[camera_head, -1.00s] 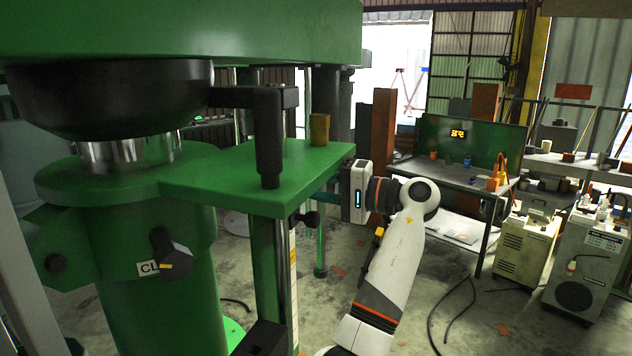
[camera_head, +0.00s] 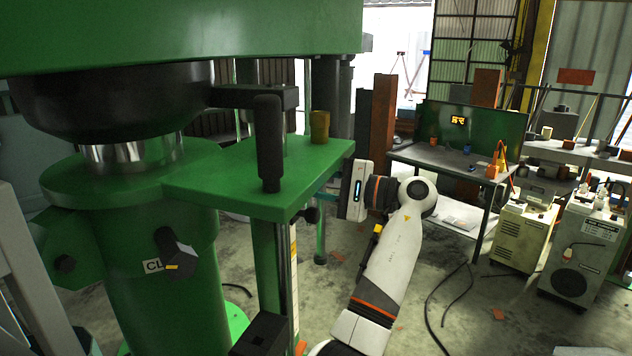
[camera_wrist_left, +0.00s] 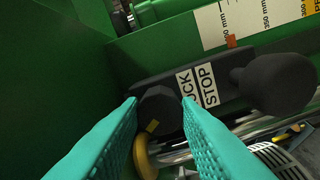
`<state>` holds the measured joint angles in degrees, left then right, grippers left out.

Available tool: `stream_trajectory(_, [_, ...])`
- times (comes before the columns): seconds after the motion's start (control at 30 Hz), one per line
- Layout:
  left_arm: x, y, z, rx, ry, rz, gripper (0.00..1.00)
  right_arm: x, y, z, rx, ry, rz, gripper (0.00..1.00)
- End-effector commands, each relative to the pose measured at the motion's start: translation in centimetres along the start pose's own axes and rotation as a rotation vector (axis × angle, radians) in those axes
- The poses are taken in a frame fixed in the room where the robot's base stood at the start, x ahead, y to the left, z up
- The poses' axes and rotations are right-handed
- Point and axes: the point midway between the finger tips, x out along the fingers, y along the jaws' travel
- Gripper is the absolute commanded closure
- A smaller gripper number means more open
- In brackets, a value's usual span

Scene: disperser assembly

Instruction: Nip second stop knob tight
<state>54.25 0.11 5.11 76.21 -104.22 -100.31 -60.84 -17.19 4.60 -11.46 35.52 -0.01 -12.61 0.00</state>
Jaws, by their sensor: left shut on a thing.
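In the left wrist view the teal fingers of my left gripper (camera_wrist_left: 160,104) are shut on a dark stop knob (camera_wrist_left: 158,110) with a yellow mark, one finger on each side. The knob sits on a dark block beside a "LOCK STOP" label (camera_wrist_left: 197,87). A second dark round knob (camera_wrist_left: 273,84) stands to the right of the label, clear of the fingers. In the head view the white wrist of this arm reaches in at the right edge of the green platform; the fingertips and the held knob are mostly hidden there.
A millimetre scale (camera_wrist_left: 265,18) runs above the block. In the head view a green platform (camera_head: 215,190), a black bent bracket (camera_head: 268,140) and a green column (camera_head: 155,300) fill the left. A workbench (camera_head: 440,160) stands behind. Cables lie on the floor at right.

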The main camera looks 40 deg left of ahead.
Motion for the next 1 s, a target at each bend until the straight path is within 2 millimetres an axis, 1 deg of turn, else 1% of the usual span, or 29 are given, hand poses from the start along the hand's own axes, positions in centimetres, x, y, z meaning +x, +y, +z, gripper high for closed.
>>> stream_trajectory(0.27, [0.0,0.1,0.0,0.002,-0.001,0.002,0.93,0.0,0.0,0.0,0.000,0.000,0.000,1.00])
stream_trajectory(0.3, [0.0,0.1,0.0,0.002,-0.001,0.002,0.67,0.0,0.0,0.0,0.000,0.000,0.000,1.00])
stream_trajectory(0.37, [0.0,0.1,0.0,0.002,-0.001,0.002,0.58,0.0,0.0,0.0,0.000,0.000,0.000,1.00])
stream_trajectory(0.4, [0.0,0.1,0.0,0.001,-0.001,0.002,0.51,0.0,0.0,0.0,0.000,0.000,0.000,1.00])
stream_trajectory(0.43, [0.0,0.0,0.0,0.001,-0.001,0.002,0.49,0.0,0.0,0.0,0.000,0.000,0.000,1.00])
stream_trajectory(0.67, [0.0,0.0,0.0,0.001,0.000,0.000,0.49,0.0,0.0,0.0,0.000,0.000,0.000,1.00])
stream_trajectory(0.77, [-0.4,-0.1,0.1,0.001,-0.001,0.000,0.49,0.4,0.0,0.0,0.000,0.000,0.000,1.00])
stream_trajectory(0.87, [-1.5,-0.4,0.2,0.001,-0.004,0.000,0.49,1.3,0.1,-0.1,0.000,0.000,0.001,1.00])
stream_trajectory(0.97, [-3.4,-0.6,0.3,0.001,-0.004,0.000,0.49,2.6,0.1,-0.2,0.001,0.000,0.001,1.00])
stream_trajectory(1.0, [-4.3,-0.6,0.3,0.001,-0.005,0.001,0.49,3.2,0.1,-0.3,0.001,0.000,0.001,1.00])
